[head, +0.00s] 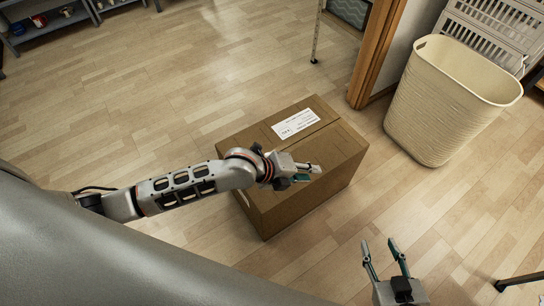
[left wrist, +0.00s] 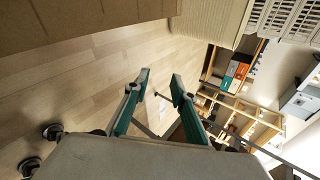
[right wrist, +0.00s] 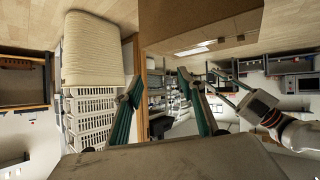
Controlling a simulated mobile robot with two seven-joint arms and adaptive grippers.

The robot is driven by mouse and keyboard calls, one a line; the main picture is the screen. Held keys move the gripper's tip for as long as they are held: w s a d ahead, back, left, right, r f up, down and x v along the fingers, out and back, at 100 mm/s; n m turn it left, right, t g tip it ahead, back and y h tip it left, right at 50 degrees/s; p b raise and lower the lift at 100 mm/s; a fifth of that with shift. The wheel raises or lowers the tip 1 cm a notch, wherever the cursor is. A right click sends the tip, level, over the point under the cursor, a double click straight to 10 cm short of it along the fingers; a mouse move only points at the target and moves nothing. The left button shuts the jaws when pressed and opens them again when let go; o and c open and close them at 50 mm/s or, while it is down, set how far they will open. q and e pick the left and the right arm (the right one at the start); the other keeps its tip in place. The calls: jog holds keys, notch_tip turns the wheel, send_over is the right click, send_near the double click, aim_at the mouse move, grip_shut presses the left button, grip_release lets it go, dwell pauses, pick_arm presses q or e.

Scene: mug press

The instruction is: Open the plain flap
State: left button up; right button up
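A closed brown cardboard box (head: 345,165) stands on the floor in the middle of the head view. A white label lies on the far part of its top. The plain part of the top (head: 332,143) is nearer me and looks flat; my left arm hides some of it. My left gripper (head: 311,173) is open and empty over the near side of the box; I cannot tell if it touches. The box also shows in the left wrist view (left wrist: 85,18) and right wrist view (right wrist: 195,22). My right gripper (head: 380,250) is open and empty, right of and nearer than the box.
A cream laundry basket (head: 440,105) stands to the right behind the box, with white slatted crates (head: 495,30) beyond it. A wooden post (head: 377,50) rises behind the box. The floor left of the box is clear. A dark leg (head: 520,282) shows at lower right.

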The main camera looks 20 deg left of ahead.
pick_arm(q)
jog(key=w+a+f+m+g+y+b, duration=0.1)
jog(key=w+a+f+m+b, duration=0.1)
jog(key=a+m, duration=0.3)
jog(key=w+a+f+m+g+y+b, duration=0.1)
jog(key=w+a+f+m+y+b, duration=0.1)
jog(key=w+a+f+m, duration=0.2)
jog(key=w+a+f+m+g+y+b, duration=0.1)
jog(key=w+a+f+m+b, duration=0.2)
jog(key=a, duration=0.6)
jog(key=shift+w+f+m+y, duration=0.2)
jog(key=shift+w+f+m, duration=0.2)
jog(key=shift+f+m, duration=0.2)
jog(key=shift+w+f+m+y, duration=0.2)
jog(key=shift+w+f+m, duration=0.2)
jog(key=shift+m, duration=0.3)
jog(key=b+x, duration=0.2)
jog(key=x, duration=0.4)
jog(key=shift+f, duration=0.35)
jog(key=shift+w+d+f, duration=0.1)
jog(key=shift+w+d, duration=0.05)
jog(key=shift+w, duration=0.1)
pick_arm(e)
jog(key=shift+m+y, duration=0.3)
jog(key=shift+y, duration=0.1)
jog(key=a+f, duration=0.3)
jog(key=shift+s+f, duration=0.2)
jog(key=shift+f, duration=0.1)
pick_arm(q)
grip_shut()
